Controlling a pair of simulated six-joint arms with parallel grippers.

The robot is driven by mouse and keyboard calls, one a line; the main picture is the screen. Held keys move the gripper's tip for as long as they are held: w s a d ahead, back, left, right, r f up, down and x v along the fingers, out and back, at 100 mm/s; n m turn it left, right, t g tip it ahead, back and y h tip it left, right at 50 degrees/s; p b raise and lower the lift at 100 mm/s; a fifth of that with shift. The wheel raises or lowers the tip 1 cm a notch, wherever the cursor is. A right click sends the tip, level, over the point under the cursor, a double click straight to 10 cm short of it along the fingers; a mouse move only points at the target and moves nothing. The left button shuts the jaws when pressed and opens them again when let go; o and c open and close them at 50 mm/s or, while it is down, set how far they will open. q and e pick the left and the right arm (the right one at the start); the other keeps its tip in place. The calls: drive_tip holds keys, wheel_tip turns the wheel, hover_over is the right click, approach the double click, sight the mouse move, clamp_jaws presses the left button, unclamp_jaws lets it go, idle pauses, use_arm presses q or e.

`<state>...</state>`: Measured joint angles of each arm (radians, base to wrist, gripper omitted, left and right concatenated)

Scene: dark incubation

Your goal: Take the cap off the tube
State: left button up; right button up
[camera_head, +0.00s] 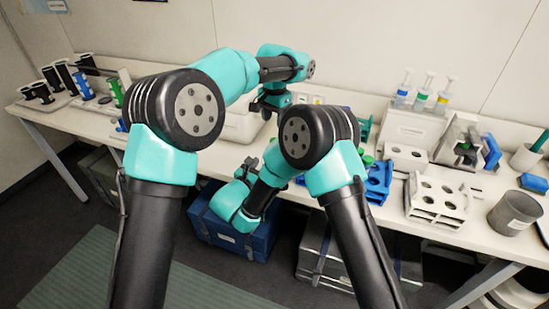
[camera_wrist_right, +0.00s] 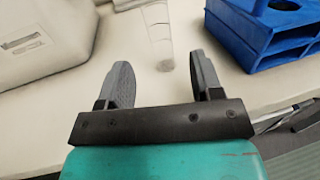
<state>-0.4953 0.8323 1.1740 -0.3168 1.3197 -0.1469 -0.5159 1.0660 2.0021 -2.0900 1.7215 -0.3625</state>
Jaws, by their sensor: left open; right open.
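In the right wrist view a clear tube (camera_wrist_right: 158,28) with a printed label stands upright on the white bench. Its top is cut off by the frame edge, so its cap is not visible there. My right gripper (camera_wrist_right: 160,70) is open and empty. Its two dark fingers point toward the tube, one on each side of its lower end, without visible contact. In the head view my left gripper (camera_head: 272,101) is open above the bench, near a white machine. The tube is not clearly visible in the head view, where my arms cover the middle.
A blue rack (camera_head: 377,184) stands right of my right arm; it also shows in the right wrist view (camera_wrist_right: 265,32). A white rack (camera_head: 437,203), grey cup (camera_head: 514,214) and syringes (camera_head: 423,92) are farther right. A blue box (camera_head: 232,237) sits below the bench.

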drive_tip(key=x, duration=0.9)
clamp_jaws()
idle(0.4)
